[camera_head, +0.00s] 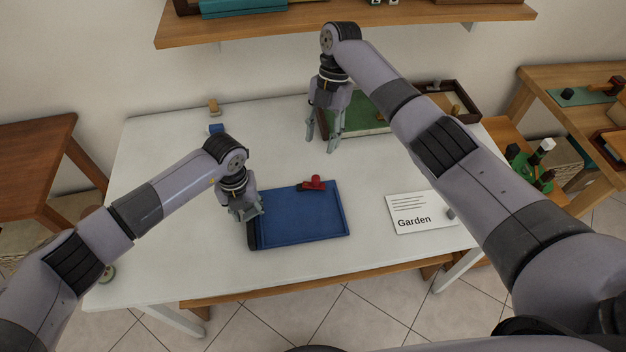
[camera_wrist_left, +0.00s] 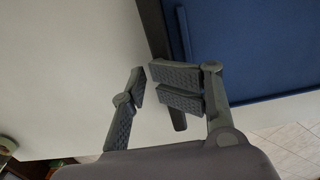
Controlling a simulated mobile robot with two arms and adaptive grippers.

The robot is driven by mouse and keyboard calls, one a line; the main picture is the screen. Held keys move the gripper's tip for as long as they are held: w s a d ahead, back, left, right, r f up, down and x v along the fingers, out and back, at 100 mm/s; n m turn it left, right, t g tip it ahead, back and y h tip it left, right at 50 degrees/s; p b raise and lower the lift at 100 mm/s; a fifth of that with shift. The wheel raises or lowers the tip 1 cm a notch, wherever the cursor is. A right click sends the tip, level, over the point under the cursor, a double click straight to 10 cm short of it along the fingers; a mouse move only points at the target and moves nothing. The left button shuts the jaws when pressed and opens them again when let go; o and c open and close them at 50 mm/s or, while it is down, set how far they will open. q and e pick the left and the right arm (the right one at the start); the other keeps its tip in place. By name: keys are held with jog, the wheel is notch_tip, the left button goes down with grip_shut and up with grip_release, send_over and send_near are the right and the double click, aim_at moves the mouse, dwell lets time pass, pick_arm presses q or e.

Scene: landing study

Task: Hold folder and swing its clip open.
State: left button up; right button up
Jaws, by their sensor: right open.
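The blue folder (camera_head: 300,222) lies flat on the white table, with a dark spine along its left edge. Its red clip (camera_head: 312,184) sits at the folder's top edge. My left gripper (camera_head: 250,212) is at the spine; in the left wrist view its fingertips (camera_wrist_left: 148,78) are close together and overlap the dark spine, with the blue cover (camera_wrist_left: 250,45) to the right. Whether they pinch the spine or hover over it cannot be told. My right gripper (camera_head: 322,142) is open and empty, behind and above the clip, in front of a green-bottomed tray.
A white "Garden" card (camera_head: 421,212) lies right of the folder. The green-bottomed tray (camera_head: 366,118) and a dark box (camera_head: 450,98) stand at the back. Small blue (camera_head: 216,129) and tan (camera_head: 213,106) pieces lie back left. A wooden shelf (camera_head: 350,26) hangs above.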

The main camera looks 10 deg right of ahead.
pick_arm(q)
jog(key=o, duration=0.4)
jog(key=shift+d, duration=0.1)
jog(key=shift+o, duration=0.2)
notch_tip(320, 180, up, 12)
dwell(0.4)
